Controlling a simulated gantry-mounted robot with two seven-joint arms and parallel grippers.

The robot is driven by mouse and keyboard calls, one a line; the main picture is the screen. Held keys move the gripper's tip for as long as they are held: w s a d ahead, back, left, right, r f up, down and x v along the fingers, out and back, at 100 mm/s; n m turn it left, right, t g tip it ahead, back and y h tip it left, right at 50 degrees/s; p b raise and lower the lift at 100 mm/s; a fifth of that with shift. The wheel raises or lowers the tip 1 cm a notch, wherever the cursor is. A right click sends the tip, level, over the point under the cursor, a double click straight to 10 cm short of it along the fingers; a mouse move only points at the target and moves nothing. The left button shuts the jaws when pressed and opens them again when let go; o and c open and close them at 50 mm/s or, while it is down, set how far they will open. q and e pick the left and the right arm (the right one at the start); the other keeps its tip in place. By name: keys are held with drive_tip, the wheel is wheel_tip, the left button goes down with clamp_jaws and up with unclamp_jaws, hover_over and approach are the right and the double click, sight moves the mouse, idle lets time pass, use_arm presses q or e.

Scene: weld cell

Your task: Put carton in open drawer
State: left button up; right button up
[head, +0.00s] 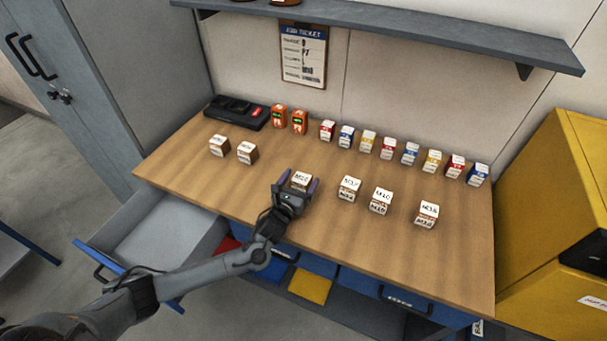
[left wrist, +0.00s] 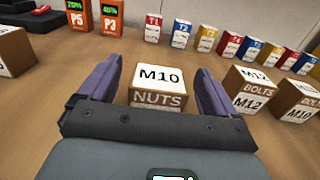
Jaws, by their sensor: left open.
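A small brown carton with a white label reading M10 NUTS (left wrist: 158,88) stands on the wooden bench; in the head view the carton (head: 301,180) is partly hidden by my left gripper. My left gripper (head: 297,187) is open, with one finger on each side of the carton. In the left wrist view the gripper (left wrist: 158,90) shows gaps between both fingers and the carton, so it does not look gripped. The open drawer (head: 160,240) is at the lower left of the bench, pulled out and empty where visible. My right gripper is not in view.
Similar cartons stand left (head: 246,152) and right (head: 349,188) of the gripper. Orange boxes (head: 299,121), a row of small coloured boxes (head: 389,147) and a black case (head: 237,112) line the back. A shelf (head: 400,25) overhangs the bench (head: 300,240); a yellow cabinet (head: 545,200) stands right.

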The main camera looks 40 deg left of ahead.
use_arm(q)
drive_tip(key=p+v, duration=0.1)
drive_tip(key=v, duration=0.8)
drive_tip(key=shift+c, duration=0.8)
